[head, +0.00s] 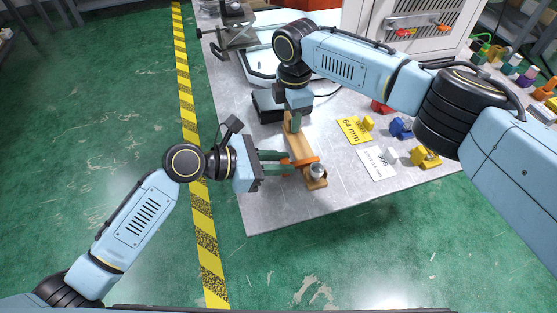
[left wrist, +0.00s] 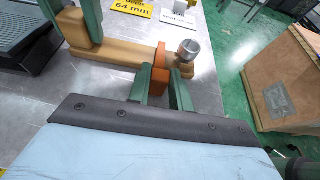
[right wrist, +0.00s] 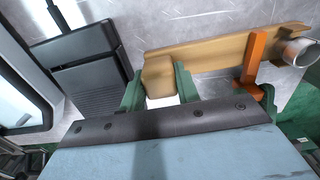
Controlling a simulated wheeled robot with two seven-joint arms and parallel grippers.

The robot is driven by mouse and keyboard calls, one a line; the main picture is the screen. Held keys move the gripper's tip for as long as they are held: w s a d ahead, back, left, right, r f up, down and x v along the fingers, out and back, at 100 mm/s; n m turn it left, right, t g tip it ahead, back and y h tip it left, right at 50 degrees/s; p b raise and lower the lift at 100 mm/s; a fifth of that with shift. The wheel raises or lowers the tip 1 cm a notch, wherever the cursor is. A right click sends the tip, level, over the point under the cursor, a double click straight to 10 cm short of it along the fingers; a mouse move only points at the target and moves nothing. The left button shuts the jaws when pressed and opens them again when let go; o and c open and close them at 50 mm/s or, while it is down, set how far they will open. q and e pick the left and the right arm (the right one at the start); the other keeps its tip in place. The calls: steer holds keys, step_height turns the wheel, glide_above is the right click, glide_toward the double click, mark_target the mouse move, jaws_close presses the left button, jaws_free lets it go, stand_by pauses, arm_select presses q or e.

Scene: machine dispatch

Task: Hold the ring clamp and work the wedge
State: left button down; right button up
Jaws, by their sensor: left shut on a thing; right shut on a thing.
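The ring clamp has a long tan body (head: 300,146) lying along the table's front part. It also shows in the left wrist view (left wrist: 120,75). An orange piece (left wrist: 160,72) crosses the body near one end, beside a silver cylinder (left wrist: 188,50). My left gripper (head: 288,162) is shut on the orange piece from the left. My right gripper (right wrist: 158,90) reaches down from above and is shut on the tan block (right wrist: 157,72) at the body's other end. I cannot tell for sure which part is the wedge. The fingers partly hide the block and the orange piece.
A black device (head: 267,107) stands close to the tan block. A yellow "64 mm" card (head: 354,131), a white card (head: 376,163) and several small coloured blocks lie to the right. A grey machine (head: 410,25) stands at the back. The table's front corner is bare.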

arm_select(q)
steer(key=shift+w+d, duration=0.25)
steer(key=shift+d, duration=0.45)
steer(key=shift+w+d, duration=0.2)
steer(key=shift+d, duration=0.45)
steer(key=c, duration=1.2)
jaws_free()
steer(key=shift+c, duration=0.2)
arm_select(e)
steer(key=shift+a, duration=0.1)
arm_select(q)
steer(key=shift+a, duration=0.1)
steer(key=v, duration=1.2)
steer(key=shift+r, duration=0.1)
arm_select(e)
steer(key=o, duration=1.2)
